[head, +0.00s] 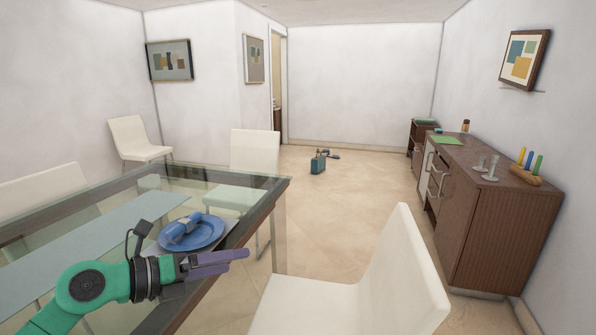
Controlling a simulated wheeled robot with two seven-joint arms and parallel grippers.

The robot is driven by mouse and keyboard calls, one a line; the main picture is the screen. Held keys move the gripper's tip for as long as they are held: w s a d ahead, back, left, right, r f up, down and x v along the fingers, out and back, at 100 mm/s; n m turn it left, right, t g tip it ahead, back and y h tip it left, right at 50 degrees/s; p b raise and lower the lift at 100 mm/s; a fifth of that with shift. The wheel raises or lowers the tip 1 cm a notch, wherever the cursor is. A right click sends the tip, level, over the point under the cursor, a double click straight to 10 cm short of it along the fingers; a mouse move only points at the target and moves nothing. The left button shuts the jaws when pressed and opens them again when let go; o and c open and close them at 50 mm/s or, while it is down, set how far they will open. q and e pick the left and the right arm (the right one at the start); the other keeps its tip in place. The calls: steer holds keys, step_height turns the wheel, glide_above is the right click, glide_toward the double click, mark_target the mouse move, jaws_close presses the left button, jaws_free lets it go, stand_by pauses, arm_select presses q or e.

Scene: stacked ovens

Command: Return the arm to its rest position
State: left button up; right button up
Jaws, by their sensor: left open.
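My left arm comes in from the lower left, green with a dark wrist. Its left gripper (222,264) has purple-grey fingers pointing right, over the right edge of the glass table (130,190). The gripper is open, though seen nearly side-on, and nothing shows between its fingers. A blue plate (212,233) with a blue object (180,227) on it lies just behind the gripper on the table. The gripper hides part of the table in front of the plate. My right gripper is not in view.
A white chair (370,285) stands close at the table's right side. Another white chair (255,150) is at the far end. A brown cabinet (500,225) lines the right wall. A teal object (318,163) stands on the far floor. The floor between is clear.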

arm_select(q)
step_height(320, 180, up, 6)
steer(key=w+n+t, duration=0.1)
steer(key=n+t, duration=0.7)
steer(key=n, duration=0.2)
steer(key=w+a+f+n+t+y, duration=0.1)
steer(key=a+f+n+t+y, duration=0.2)
steer(key=a+n+y, duration=0.55)
steer(key=s+a+f+n+g+y, duration=0.2)
steer(key=f+n+g+y, duration=0.1)
steer(key=f+n, duration=0.25)
steer(key=s+a+f+n+g+y, duration=0.1)
steer(key=a+f+n+g+y, duration=0.15)
steer(key=f+n, duration=0.35)
steer(key=s+d+f+n+g+h, duration=0.35)
steer(key=s+f+g, duration=0.85)
steer(key=s+f, duration=0.85)
step_height(320, 180, down, 18)
steer(key=s+p, duration=0.2)
steer(key=p, duration=0.4)
steer(key=s+a+f+g+p, duration=0.1)
steer(key=s+f, duration=0.4)
steer(key=s, duration=0.3)
steer(key=s+a+f+g+p, duration=0.1)
steer(key=s+f, duration=0.3)
steer(key=s, duration=0.4)
steer(key=shift+a+f+y+p, duration=0.15)
steer(key=shift+f+y+p, duration=0.25)
steer(key=shift+p, duration=0.25)
